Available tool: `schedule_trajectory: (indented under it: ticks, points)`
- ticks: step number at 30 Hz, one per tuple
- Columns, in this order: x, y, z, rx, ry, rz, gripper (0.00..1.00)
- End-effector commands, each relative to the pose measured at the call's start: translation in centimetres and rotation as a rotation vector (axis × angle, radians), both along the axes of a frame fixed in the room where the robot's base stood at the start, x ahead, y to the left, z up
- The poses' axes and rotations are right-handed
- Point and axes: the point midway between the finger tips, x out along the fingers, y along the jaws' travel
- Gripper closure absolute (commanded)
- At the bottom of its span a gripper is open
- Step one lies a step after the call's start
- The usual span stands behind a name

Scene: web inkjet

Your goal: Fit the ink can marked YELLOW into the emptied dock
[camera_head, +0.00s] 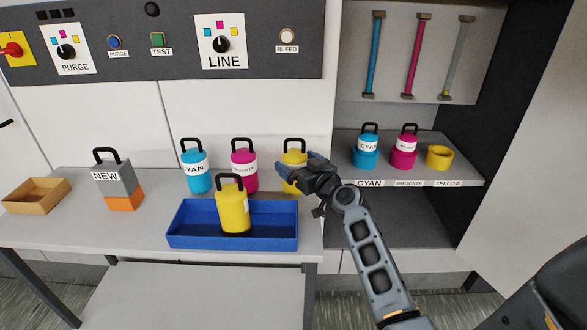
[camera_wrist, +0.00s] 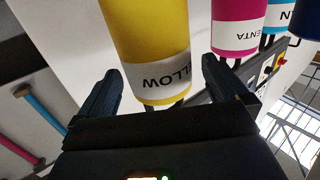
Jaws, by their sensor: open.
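The ink can marked YELLOW (camera_head: 293,158) stands on the bench at the right end of a row of cans, partly hidden by my gripper. My gripper (camera_head: 303,170) is open at this can. In the wrist view the can (camera_wrist: 150,45) shows its label upside down, and my open fingers (camera_wrist: 160,88) lie to either side of its labelled end. Whether they touch it I cannot tell. The yellow dock (camera_head: 439,158), an empty yellow ring above the YELLOW label, is on the shelf at the right.
Cyan (camera_head: 195,175) and magenta (camera_head: 243,165) cans stand left of the YELLOW can. Another yellow can (camera_head: 233,208) stands in the blue tray (camera_head: 185,238) in front. Cyan (camera_head: 365,152) and magenta (camera_head: 404,152) cans fill the docks beside the yellow one. A NEW box (camera_head: 115,180) stands left.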

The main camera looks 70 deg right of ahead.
Motion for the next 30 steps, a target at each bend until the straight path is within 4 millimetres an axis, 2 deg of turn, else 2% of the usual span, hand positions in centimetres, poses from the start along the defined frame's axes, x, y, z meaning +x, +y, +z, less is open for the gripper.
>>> schedule_trajectory:
  ticks: [3, 7, 16, 30]
  points:
    - [1.6, -1.2, 0.6, 0.000, -0.001, 0.000, 0.00]
    - [2.8, -1.9, 0.2, 0.000, 0.000, 0.001, 0.00]
    - [3.2, -2.2, 0.0, 0.000, 0.000, 0.000, 0.00]
    - [3.1, -2.1, 0.0, 0.000, 0.000, 0.000, 0.44]
